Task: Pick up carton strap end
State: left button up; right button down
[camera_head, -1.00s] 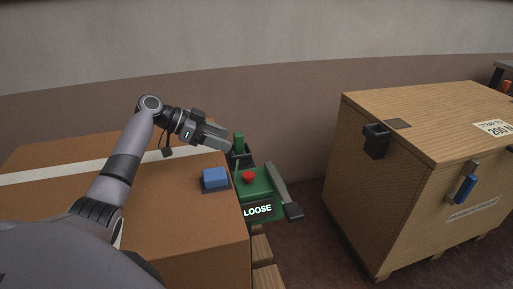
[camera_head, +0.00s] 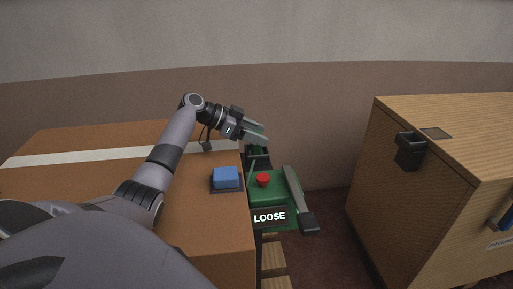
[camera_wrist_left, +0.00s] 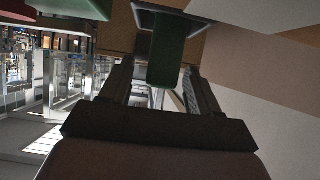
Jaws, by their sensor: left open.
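The green carton strap end (camera_head: 258,127) stands up from a dark holder (camera_head: 259,163) by the right edge of the brown carton (camera_head: 200,225). In the left wrist view the green strap end (camera_wrist_left: 166,55) shows in front of my left gripper, between the lines of its two fingers, with the dark holder (camera_wrist_left: 150,12) behind it. My left gripper (camera_head: 264,133) is open, and its fingers overlap the strap end in the head view. I cannot tell whether they touch it. My right gripper is out of view.
A green tensioner with a red button (camera_head: 263,180), a lever (camera_head: 296,195) and a "LOOSE" sign (camera_head: 269,216) sits at the carton's side. A blue block (camera_head: 226,177) lies on the carton. A wooden crate (camera_head: 425,205) stands right, across a floor gap.

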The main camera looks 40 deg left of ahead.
pick_arm(q)
grip_shut()
jog(key=shift+r, duration=0.1)
